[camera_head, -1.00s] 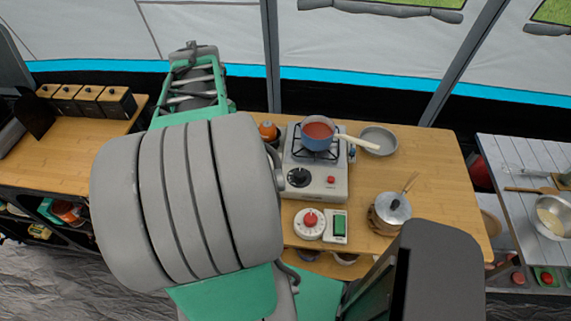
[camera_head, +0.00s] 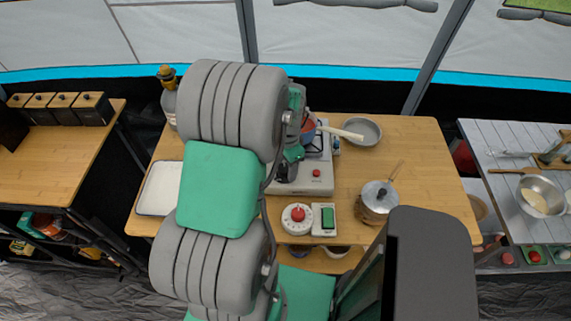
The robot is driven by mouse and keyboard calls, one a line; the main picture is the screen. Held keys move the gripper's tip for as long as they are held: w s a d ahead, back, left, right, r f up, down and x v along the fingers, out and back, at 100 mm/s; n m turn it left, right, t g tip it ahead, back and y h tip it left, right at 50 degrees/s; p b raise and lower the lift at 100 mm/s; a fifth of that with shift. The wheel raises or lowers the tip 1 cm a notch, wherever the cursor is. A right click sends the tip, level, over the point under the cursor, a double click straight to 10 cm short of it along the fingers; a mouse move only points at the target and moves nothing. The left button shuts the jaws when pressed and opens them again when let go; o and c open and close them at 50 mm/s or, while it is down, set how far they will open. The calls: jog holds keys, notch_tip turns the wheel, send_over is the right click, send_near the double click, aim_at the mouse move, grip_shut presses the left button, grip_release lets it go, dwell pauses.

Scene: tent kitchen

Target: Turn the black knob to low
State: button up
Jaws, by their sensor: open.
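A grey camping stove (camera_head: 322,183) stands on the wooden table, with a red button on its front. The black knob sits at the stove's front left. Now my arm and the dark end of it cover that spot, so the knob and its setting cannot be made out. My gripper (camera_head: 285,173) shows only as a small dark shape over the stove's front left, below a green wrist link. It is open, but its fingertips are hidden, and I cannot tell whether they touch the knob.
A white tray (camera_head: 157,190) lies left.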

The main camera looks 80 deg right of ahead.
grip_shut()
dwell(0.6)
